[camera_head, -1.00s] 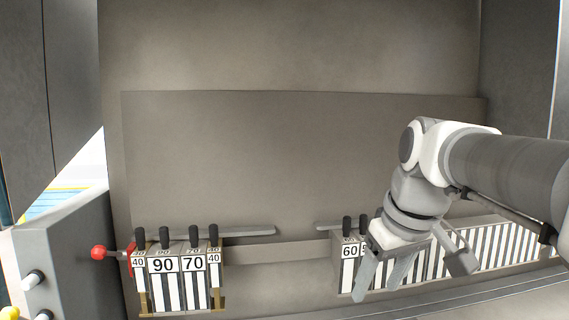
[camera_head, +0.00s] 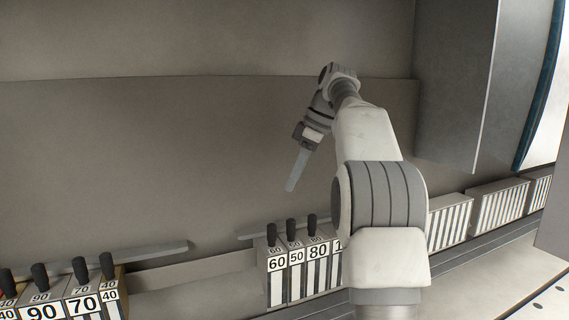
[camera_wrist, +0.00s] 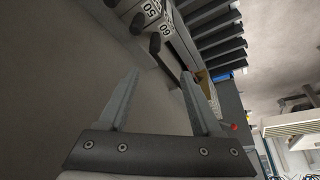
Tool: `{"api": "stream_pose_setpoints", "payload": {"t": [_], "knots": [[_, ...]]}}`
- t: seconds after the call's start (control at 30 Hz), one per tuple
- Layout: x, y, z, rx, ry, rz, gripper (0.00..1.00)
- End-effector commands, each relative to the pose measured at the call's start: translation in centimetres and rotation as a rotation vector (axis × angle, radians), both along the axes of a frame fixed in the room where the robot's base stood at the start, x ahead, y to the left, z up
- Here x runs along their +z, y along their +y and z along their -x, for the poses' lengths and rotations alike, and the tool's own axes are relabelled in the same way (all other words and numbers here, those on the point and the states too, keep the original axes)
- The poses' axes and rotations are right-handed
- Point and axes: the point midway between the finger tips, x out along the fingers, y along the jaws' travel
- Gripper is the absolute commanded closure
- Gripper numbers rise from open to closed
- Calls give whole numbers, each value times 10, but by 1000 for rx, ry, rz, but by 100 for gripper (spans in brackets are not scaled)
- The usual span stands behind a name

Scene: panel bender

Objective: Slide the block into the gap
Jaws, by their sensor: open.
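The right group of numbered blocks, marked 60 (camera_head: 277,264), 50 (camera_head: 296,258) and 80 (camera_head: 317,252), stands with black knobs on top. The left group, marked 90 (camera_head: 41,310), 70 (camera_head: 82,303) and 40 (camera_head: 109,296), stands at lower left. A wide gap (camera_head: 190,283) lies between the groups. My gripper (camera_head: 291,188) hangs in the air above the right group, fingers pointing down. In the wrist view my gripper (camera_wrist: 160,75) has its two fingers apart with nothing between them. Blocks marked 60 (camera_wrist: 152,8) and 50 (camera_wrist: 138,22) show beyond the fingertips.
Thin grey bars lie behind the left (camera_head: 130,256) and right groups. More striped blocks (camera_head: 500,203) run along the rail to the right. My arm hides part of the right row. A tall grey panel (camera_head: 455,85) stands at upper right. The back wall area is clear.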

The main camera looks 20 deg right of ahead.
Motion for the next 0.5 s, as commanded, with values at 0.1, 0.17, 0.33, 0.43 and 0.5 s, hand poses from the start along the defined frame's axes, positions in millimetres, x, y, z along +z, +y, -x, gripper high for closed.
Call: {"api": "stream_pose_setpoints", "payload": {"t": [0.1, 0.17, 0.33, 0.43, 0.5], "knots": [[0, -7, -4, 29, -6, -1, 34], [-1, -8, -5, 35, -7, -2, 34], [-17, -4, -9, 39, -7, -2, 34], [-34, 2, -12, 39, -4, -3, 34], [-46, 6, -16, 39, -5, -2, 34]]}}
